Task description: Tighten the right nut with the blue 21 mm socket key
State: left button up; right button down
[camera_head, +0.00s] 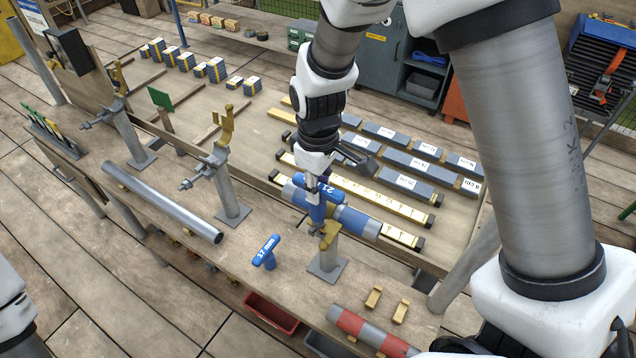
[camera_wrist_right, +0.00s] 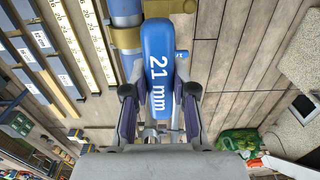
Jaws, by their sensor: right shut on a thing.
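The blue 21 mm socket key (camera_head: 318,207) stands over the rightmost post's brass clamp (camera_head: 328,232). My right gripper (camera_head: 317,180) is shut on the key's handle. In the right wrist view the handle (camera_wrist_right: 158,50), marked "21 mm", lies between the two fingers (camera_wrist_right: 160,95). The clamp sits around a blue and grey pipe (camera_head: 361,222) on the post (camera_head: 326,262). The right nut cannot be made out; the key and gripper cover that area, so I cannot tell whether the socket is seated. My left gripper is out of view.
A blue 17 mm key (camera_head: 266,252) stands on the bench, left of the post. Two posts with open clamps (camera_head: 224,128) and a loose grey pipe (camera_head: 165,202) are further left. Grey labelled blocks (camera_head: 404,160) and yellow rulers (camera_head: 362,190) lie behind. A red-banded pipe (camera_head: 370,330) is in front.

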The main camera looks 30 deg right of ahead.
jog(key=shift+s+a+f+b, duration=0.15)
jog(key=shift+s+f+b, duration=0.4)
jog(key=shift+f, duration=0.1)
jog(key=m, duration=0.4)
jog(key=shift+f+b, duration=0.1)
jog(key=shift+b, duration=0.2)
jog(key=shift+s+m+p, duration=0.15)
jog(key=shift+m+p, duration=0.35)
jog(key=shift+m, duration=0.4)
jog(key=m+p, duration=0.2)
jog(key=m, duration=0.1)
jog(key=shift+m, duration=0.3)
jog(key=m, duration=0.5)
jog(key=shift+m, duration=0.3)
